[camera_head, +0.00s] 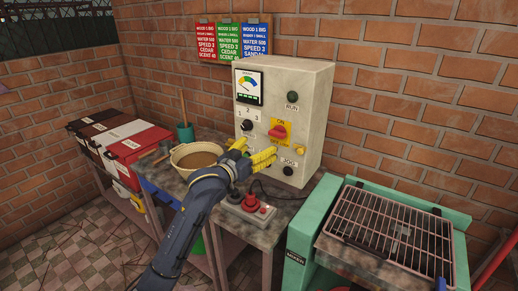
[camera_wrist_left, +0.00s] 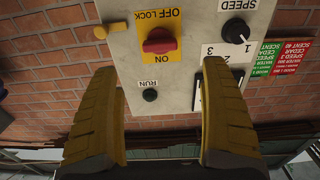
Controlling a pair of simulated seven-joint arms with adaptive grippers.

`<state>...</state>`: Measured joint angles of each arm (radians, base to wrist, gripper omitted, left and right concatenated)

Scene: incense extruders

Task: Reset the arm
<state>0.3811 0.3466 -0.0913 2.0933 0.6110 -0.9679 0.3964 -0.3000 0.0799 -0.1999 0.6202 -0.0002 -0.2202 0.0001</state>
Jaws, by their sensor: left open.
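My left gripper (camera_head: 257,152) has yellow fingers and is in front of the lower part of the grey control box (camera_head: 312,110). In the left wrist view the two fingers (camera_wrist_left: 162,80) stand wide apart with nothing between them. The box appears upside down there. Its red rotary switch (camera_wrist_left: 159,41) sits on a yellow plate marked ON and OFF LOCK. The dark RUN button (camera_wrist_left: 150,95) and black SPEED knob (camera_wrist_left: 236,31) show too. In the head view the gripper and arm hide part of the lower panel. My right gripper is not in view.
A bowl (camera_head: 190,157) of brown material sits left of my arm. A red-buttoned control (camera_head: 250,203) lies on the bench. A teal machine with a wire rack (camera_head: 385,235) stands at right. Lidded bins (camera_head: 140,140) stand at left. Coloured recipe boards (camera_head: 230,42) hang on the brick wall.

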